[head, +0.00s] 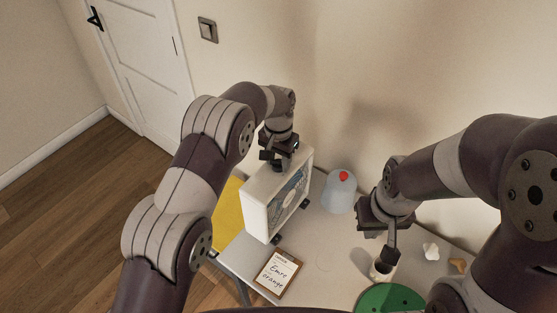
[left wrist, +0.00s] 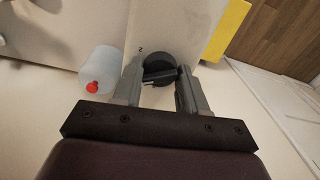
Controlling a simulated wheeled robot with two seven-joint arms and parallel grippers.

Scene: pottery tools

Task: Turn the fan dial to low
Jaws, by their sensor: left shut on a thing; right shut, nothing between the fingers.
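The white box fan (head: 258,211) stands upright on the table near its left end, with a blue grille face turned to the right. My left gripper (head: 277,165) points down at the top of the fan. In the left wrist view the dark round dial (left wrist: 157,69) with a raised bar sits on the fan's top (left wrist: 165,25), between the fingers of my left gripper (left wrist: 156,82), which is shut on it. The exact dial setting cannot be read. My right gripper (head: 390,258) is shut and empty, pointing down just above a small white cup (head: 381,271).
A bluish container with a red top (head: 340,192) stands right of the fan. A handwritten card on a clipboard (head: 278,273), a green disc (head: 390,299), a white lump (head: 431,251) and a tan piece (head: 457,266) lie on the table. A yellow panel (head: 229,209) is left of the fan.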

